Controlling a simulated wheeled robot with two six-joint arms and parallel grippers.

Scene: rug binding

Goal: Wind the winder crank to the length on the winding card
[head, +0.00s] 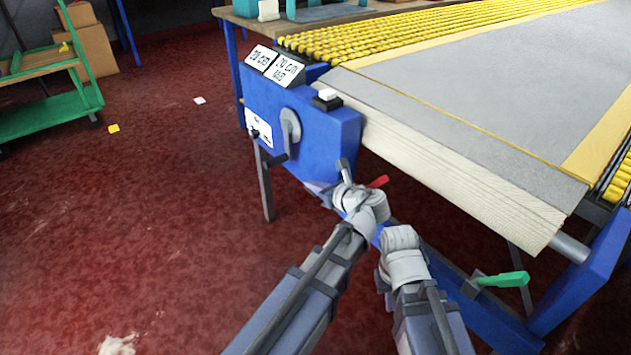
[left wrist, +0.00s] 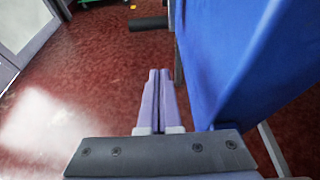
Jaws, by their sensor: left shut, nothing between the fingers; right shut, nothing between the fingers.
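The blue winder (head: 330,135) stands at the near left corner of the long table. Its grey crank (head: 290,128) hangs down on the front, with a dark handle (head: 278,159) at its lower end. The handle also shows at the top of the left wrist view (left wrist: 150,23). Two winding cards stand on top; the left card (head: 262,57) appears to read 20 cm, the right card (head: 286,70) is hard to read. My left gripper (head: 319,188) is shut and empty, below and apart from the handle; its fingers (left wrist: 158,100) touch nothing. My right gripper's fingers are hidden beyond its wrist.
A white dial (head: 258,128) and a white button (head: 327,95) are on the winder. A red-handled lever (head: 378,181) is close to my left wrist; a green handle (head: 503,279) is further right. The grey rug (head: 480,75) covers the table. Red floor at left is mostly clear.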

